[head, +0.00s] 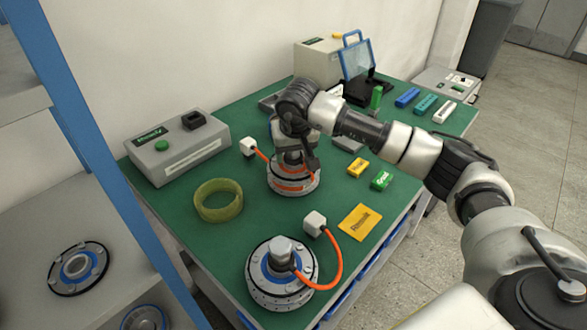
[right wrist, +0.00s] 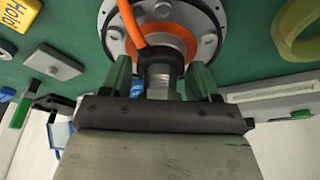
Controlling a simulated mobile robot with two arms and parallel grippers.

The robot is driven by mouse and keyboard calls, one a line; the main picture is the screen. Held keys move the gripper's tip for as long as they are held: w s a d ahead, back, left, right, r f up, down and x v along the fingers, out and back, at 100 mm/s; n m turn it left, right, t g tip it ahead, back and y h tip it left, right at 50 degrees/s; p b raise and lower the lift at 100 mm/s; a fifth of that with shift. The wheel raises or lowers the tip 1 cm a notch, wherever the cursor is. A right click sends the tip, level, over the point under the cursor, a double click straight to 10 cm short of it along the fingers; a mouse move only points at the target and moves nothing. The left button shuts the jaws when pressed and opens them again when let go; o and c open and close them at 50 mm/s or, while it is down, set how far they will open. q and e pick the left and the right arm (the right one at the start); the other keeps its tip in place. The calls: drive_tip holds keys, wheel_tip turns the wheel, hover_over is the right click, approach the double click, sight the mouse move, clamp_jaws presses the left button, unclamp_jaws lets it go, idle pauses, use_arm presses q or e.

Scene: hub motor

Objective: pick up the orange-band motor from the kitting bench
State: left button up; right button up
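The orange-band motor (head: 290,186) stands upright on the green top of the kitting bench (head: 245,240), its orange cable running to a white connector (head: 248,147). My right gripper (head: 294,152) is above it, pointing down and partly hiding its top. In the right wrist view my right gripper (right wrist: 161,80) is open, its two green fingers on either side of the motor's shaft with a gap on each side. The orange band of the motor (right wrist: 181,42) shows beyond the fingertips. My left gripper is not in view.
A blue-band motor (head: 280,275) with an orange cable stands nearer the front. A yellow-green ring (head: 218,201), a grey box with a green button (head: 178,147), a yellow card (head: 360,222) and small yellow and green blocks lie around. A blue-post shelf (head: 90,140) is at left.

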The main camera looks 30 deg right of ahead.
clamp_jaws()
drive_tip(key=shift+w+r, duration=0.15)
drive_tip(key=shift+r, duration=0.1)
